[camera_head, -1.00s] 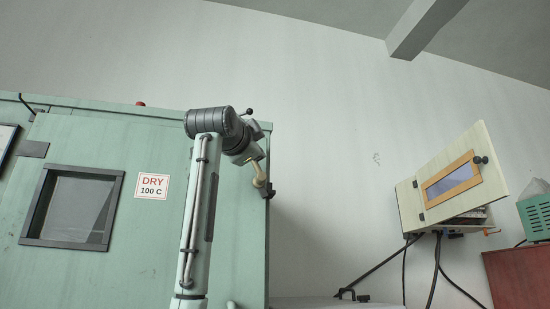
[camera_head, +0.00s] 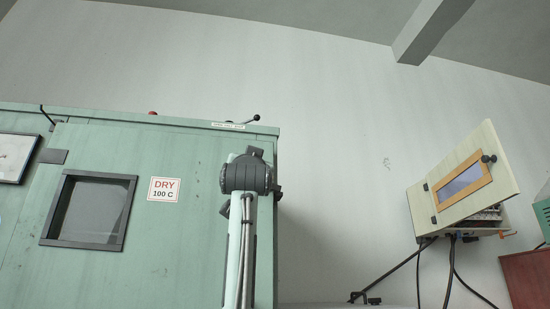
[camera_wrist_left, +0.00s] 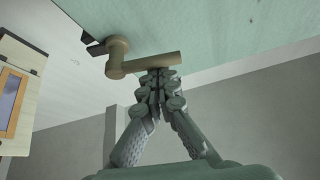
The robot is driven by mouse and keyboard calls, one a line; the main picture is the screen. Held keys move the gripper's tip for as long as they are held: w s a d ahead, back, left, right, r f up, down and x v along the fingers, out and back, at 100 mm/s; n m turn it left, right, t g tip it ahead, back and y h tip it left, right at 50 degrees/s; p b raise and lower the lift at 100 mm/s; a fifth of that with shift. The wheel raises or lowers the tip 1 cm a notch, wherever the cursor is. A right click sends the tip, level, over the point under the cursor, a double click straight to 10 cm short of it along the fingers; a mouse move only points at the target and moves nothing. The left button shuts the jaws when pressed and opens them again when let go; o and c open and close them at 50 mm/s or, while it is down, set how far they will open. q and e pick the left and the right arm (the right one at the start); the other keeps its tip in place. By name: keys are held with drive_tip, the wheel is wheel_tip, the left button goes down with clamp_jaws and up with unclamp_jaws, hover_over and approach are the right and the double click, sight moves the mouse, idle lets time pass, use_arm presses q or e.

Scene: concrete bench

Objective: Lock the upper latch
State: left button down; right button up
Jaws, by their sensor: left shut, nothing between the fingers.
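A tan latch handle (camera_wrist_left: 145,64) is mounted at the edge of the pale green cabinet door in the left wrist view. Its round pivot is at the left and its bar points right. A dark bracket (camera_wrist_left: 97,47) sits beside the pivot. My left gripper (camera_wrist_left: 158,76) is shut and empty, its fingertips right at the underside of the bar; I cannot tell whether they touch. In the head view the green cabinet (camera_head: 170,240) fills the left side, and my left arm hides the handle and the gripper there. My right gripper is in neither view.
A small black-knobbed lever (camera_head: 248,118) sits on the cabinet's top. The door has a dark-framed window (camera_head: 90,210) and a "DRY 100 C" sign (camera_head: 164,189). A wall box with an open lid (camera_head: 462,188) and hanging cables is at right. Bare wall lies between.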

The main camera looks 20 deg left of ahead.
use_arm(q)
drive_tip(key=shift+a+f, duration=0.2)
drive_tip(key=shift+f, duration=0.2)
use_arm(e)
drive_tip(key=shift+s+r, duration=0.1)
use_arm(q)
drive_tip(key=shift+s+f, duration=0.1)
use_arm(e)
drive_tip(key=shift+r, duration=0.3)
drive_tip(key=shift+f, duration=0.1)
use_arm(q)
drive_tip(key=v, duration=1.2)
